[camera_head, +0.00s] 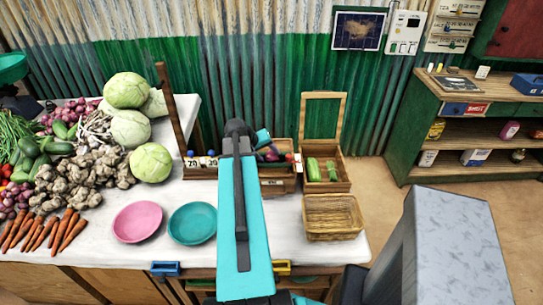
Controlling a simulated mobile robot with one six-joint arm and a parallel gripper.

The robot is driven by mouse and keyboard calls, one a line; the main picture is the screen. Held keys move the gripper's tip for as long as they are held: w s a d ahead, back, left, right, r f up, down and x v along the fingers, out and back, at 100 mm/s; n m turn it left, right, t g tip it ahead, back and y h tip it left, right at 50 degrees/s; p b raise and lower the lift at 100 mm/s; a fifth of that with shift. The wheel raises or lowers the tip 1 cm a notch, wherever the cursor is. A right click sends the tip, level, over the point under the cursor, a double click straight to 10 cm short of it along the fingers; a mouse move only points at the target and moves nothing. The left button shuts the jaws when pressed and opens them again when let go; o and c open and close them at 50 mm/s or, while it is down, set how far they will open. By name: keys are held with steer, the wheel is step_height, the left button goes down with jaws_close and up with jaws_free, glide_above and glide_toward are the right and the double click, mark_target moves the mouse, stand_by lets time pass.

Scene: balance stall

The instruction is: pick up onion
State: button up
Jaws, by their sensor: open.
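Small red-purple onions lie in a heap (72,112) at the back left of the white-topped stall table, and more round purple ones lie at its left edge (14,205). My teal arm rises through the middle of the view and hides part of the table. The end of my arm, with my gripper (268,150), shows only partly behind the link, over a wooden crate (278,184) with dark, reddish and green things in it. My gripper is open. I cannot tell whether an onion is between or under its fingers.
A pink bowl (138,221) and a teal bowl (192,223) stand left of my arm. A wicker basket (332,217) and a crate of green vegetables (338,186) stand to the right. Cabbages (151,162), ginger (88,172) and carrots (40,232) fill the left side.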

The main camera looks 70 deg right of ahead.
mark_target(270, 154)
steer(key=shift+x, duration=1)
steer(key=c, duration=0.9)
steer(key=shift+r, duration=0.2)
steer(key=shift+r+b, duration=1.25)
steer(key=shift+r, duration=3.55)
